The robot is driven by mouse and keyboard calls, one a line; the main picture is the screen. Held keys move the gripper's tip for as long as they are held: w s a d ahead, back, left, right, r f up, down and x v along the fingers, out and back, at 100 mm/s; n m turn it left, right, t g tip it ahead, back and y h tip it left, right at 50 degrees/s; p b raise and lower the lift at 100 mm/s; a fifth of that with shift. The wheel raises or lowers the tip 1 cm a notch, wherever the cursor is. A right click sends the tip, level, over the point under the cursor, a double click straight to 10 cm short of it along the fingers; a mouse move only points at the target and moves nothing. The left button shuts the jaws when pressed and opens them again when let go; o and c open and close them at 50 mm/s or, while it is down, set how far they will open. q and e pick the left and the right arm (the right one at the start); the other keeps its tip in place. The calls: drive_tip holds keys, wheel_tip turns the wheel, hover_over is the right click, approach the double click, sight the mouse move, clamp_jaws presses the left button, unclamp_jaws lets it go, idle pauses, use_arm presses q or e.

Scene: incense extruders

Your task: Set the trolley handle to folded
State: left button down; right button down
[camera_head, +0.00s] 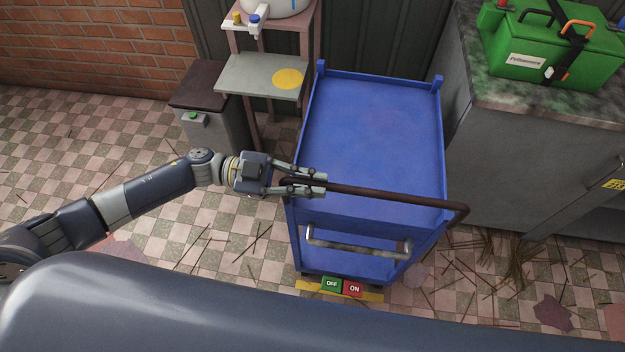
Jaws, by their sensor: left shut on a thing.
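The blue trolley (372,140) stands in the middle of the view with its top empty. Its dark brown handle (400,196) runs across the trolley's near part, from my left gripper to a bent corner at the right edge. My left gripper (318,183) is shut on the handle near its left end, and the fingers hide part of the bar there. A grey metal bar (356,248) is fixed on the trolley's near side, below the handle. My right gripper is not in view.
A green OFF and red ON pedal (342,287) sits at the trolley's near foot. A grey bin (208,118) and a small stand (262,76) are at the left. A stone counter (500,150) with a green toolbox (550,45) is close on the right. Straw litters the tiled floor.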

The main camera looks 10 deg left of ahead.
use_arm(q)
drive_tip(key=s+f+m+b, duration=0.1)
drive_tip(key=s+f+m, duration=0.1)
drive_tip(key=s+m, duration=0.3)
drive_tip(key=shift+s+f+b, duration=0.2)
drive_tip(key=shift+s+b, duration=0.2)
drive_tip(key=shift+s, duration=0.2)
idle(0.4)
